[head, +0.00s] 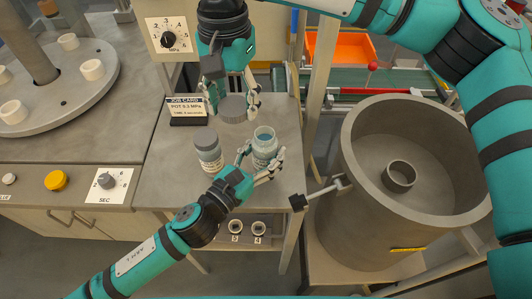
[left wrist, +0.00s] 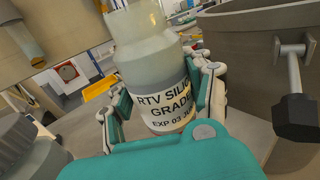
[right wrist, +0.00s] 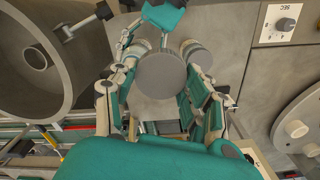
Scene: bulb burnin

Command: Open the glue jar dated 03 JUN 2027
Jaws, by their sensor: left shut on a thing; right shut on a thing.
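My left gripper (head: 262,162) is shut on an open glue jar (head: 265,143) with bluish contents and no lid on its mouth. In the left wrist view this jar (left wrist: 155,75) has a white label reading "RTV SILI… GRADE… EXP 03 JU…"; the rest of the date is hidden. My right gripper (head: 232,105) points down and is shut on a round grey lid (head: 233,109), apart from the jar and behind it. The lid also shows in the right wrist view (right wrist: 161,75). A second jar (head: 208,152), with its grey lid on, stands left of the held jar.
A job card (head: 186,110) stands on the grey bench (head: 170,180). A large grey pot (head: 350,215) with a protruding clamp handle (head: 298,202) is at the right. A timer dial (head: 107,181) is at the left. The bench front left is clear.

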